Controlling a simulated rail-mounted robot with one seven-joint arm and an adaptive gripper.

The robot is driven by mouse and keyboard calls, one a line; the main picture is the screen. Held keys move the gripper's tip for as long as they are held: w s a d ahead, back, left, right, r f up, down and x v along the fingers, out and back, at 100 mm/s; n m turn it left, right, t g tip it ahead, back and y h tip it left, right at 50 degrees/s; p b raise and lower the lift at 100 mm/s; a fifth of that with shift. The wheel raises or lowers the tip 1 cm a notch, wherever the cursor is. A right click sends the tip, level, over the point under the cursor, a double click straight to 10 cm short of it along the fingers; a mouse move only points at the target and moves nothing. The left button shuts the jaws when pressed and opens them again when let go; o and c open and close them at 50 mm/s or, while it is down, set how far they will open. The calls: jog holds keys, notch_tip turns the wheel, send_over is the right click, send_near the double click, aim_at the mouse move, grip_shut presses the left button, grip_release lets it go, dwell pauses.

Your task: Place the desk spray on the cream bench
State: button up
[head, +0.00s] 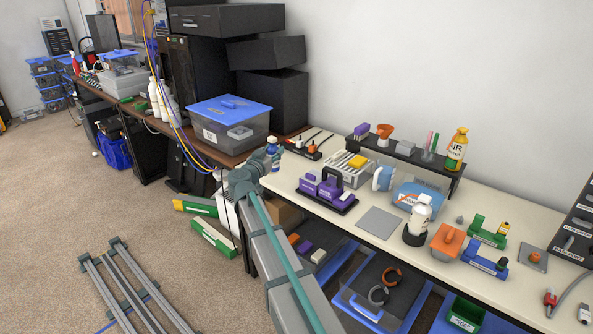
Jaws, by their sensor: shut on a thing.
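My gripper (264,160) is at the left end of the cream bench, partly hidden by my own arm. It is shut on a small blue bottle with a pale label and a dark top, which looks like the desk spray (273,149). The bottle is upright; I cannot tell whether its base touches anything. The cream bench (308,158) runs from there to the right along the wall.
A purple tool caddy (327,190), a grey crate (347,170) and a grey mat (379,223) are on the cream bench. A black shelf (402,155) stands behind them. A blue-lidded box (229,119) is on the brown bench to the left.

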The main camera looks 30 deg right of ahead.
jog(key=w+d+f, duration=0.1)
jog(key=d+f, duration=0.1)
jog(key=f, duration=0.1)
jog(key=w+d+f+b, duration=0.1)
jog(key=w+d+f, duration=0.1)
jog(key=f, duration=0.1)
jog(key=w+d+f+b, duration=0.1)
jog(key=d+f, duration=0.2)
jog(key=f, duration=0.1)
jog(key=shift+w+d, duration=0.1)
jog(key=shift+w, duration=0.1)
jog(key=shift+f, duration=0.25)
jog(key=shift+f, duration=0.15)
jog(key=o, duration=1.2)
